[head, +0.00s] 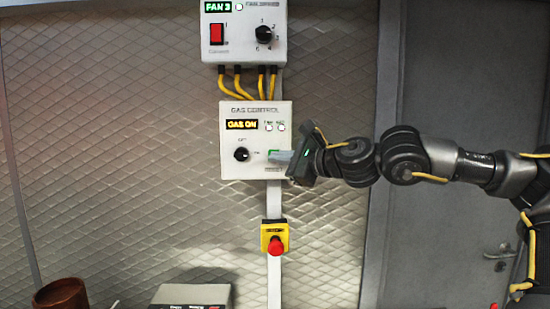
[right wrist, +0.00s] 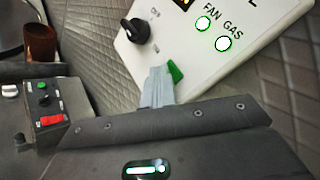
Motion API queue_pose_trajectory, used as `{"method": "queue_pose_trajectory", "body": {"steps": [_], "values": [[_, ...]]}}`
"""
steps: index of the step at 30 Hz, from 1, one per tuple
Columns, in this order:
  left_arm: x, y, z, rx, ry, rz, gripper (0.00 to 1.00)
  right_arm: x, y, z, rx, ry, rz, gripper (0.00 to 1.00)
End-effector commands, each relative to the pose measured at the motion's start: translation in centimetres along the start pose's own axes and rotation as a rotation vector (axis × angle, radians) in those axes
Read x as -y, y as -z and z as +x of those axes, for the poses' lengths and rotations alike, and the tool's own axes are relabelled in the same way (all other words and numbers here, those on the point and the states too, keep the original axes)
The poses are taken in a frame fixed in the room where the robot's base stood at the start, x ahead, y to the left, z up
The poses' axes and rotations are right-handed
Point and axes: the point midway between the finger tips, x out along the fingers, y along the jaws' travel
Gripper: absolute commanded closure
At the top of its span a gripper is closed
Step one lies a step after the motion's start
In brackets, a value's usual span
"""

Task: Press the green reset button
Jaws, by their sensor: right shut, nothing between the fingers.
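The green reset button (head: 273,154) sits low on the right side of the white gas control box (head: 232,166), above the reset label. My right gripper (head: 277,156) is shut and empty, with its fingertips at the button and partly covering it. In the right wrist view the closed fingers (right wrist: 158,84) overlap the lower left of the green button (right wrist: 175,73); I cannot tell whether they touch or press it. The box's display (head: 242,125) reads GAS ON. My left gripper is not in view.
A black knob (head: 241,154) is left of the button. A fan box (head: 243,45) hangs above, joined by yellow cables. A red emergency button (head: 276,245) on a yellow box is below. A brown pot (head: 60,294) and a grey box (head: 192,295) stand at the bottom.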

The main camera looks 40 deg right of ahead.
Motion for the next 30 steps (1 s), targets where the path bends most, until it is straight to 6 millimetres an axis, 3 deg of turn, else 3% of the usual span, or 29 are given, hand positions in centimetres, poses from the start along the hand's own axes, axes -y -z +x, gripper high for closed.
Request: {"method": "queue_pose_trajectory", "body": {"steps": [30], "values": [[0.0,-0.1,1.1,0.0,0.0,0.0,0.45,-0.9,-0.7,-1.2,-0.001,0.001,0.0,1.0]]}}
